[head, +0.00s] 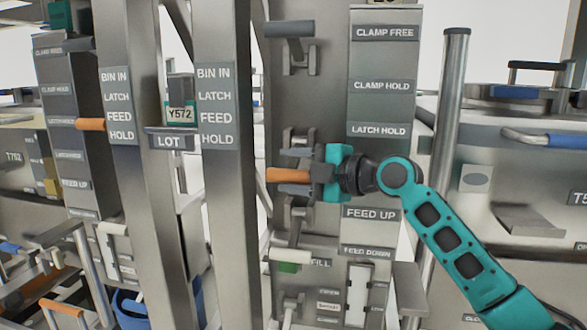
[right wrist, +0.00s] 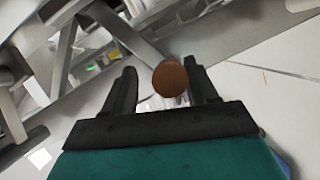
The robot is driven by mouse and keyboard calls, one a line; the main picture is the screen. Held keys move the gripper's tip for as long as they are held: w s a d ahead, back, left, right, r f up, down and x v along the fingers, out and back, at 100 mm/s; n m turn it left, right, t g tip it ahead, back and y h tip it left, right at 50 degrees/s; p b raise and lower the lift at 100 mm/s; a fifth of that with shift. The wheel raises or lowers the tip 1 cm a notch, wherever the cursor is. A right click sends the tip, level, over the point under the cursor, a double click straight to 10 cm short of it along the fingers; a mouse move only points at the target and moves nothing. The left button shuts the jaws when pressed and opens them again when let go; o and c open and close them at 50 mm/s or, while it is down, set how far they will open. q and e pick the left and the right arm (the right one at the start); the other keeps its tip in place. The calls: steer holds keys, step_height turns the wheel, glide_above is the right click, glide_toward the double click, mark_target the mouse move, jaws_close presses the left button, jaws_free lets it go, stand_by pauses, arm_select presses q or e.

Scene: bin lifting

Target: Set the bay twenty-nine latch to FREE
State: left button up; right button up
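An orange-handled lever (head: 287,175) sticks out to the left on the grey panel at centre. My right gripper (head: 298,177) is at this handle, coming in from the right. In the right wrist view the handle's round brown-orange end (right wrist: 170,79) lies between the two fingers (right wrist: 160,90), nearer the right finger, with a gap to the left one. The "LATCH HOLD" label (head: 379,131) is just above my gripper; the label space below it is hidden by my wrist. No label reading bay twenty-nine is legible. My left gripper does not show.
A round post (head: 448,120) stands behind my right arm.

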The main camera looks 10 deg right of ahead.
steer(key=shift+r, duration=0.5)
steer(key=shift+s, duration=0.1)
steer(key=v, duration=1.2)
steer(key=shift+s+d+f, duration=0.15)
steer(key=shift+s+d, duration=0.1)
